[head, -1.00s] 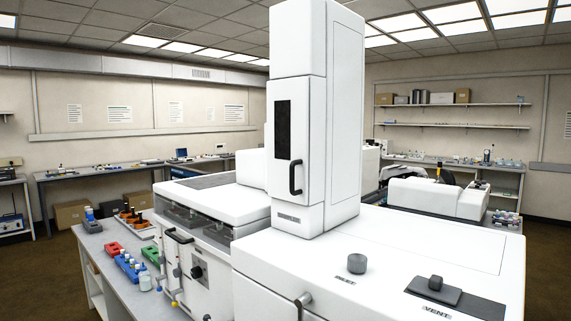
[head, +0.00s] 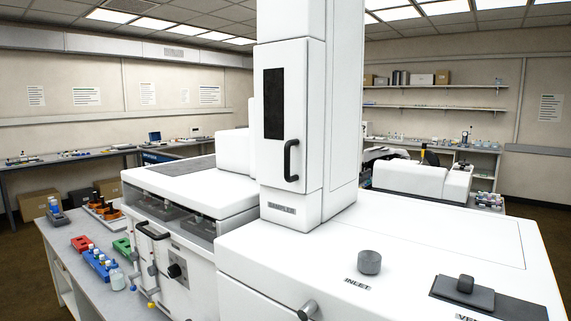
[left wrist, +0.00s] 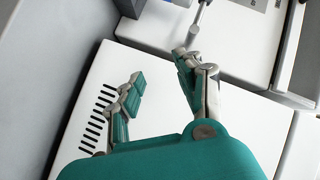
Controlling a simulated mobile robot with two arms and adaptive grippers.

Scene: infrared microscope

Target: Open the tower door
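The white tower (head: 342,110) stands on the white instrument in the middle of the head view. Its door (head: 283,118) faces me, with a dark window (head: 273,104) and a black vertical handle (head: 291,160) low on the right side. The door looks closed. My left gripper (left wrist: 160,75) shows only in the left wrist view, with green and grey fingers spread apart and nothing between them. It is over a white panel with dark slots, apart from the tower door. The right gripper is in neither view.
The instrument's top carries an inlet knob (head: 369,262) and a dark vent plate (head: 489,299). A side bench (head: 72,262) at left holds a blue rack (head: 101,264), a red block (head: 82,243) and bottles. A grey front handle (head: 307,309) sticks out at the bottom.

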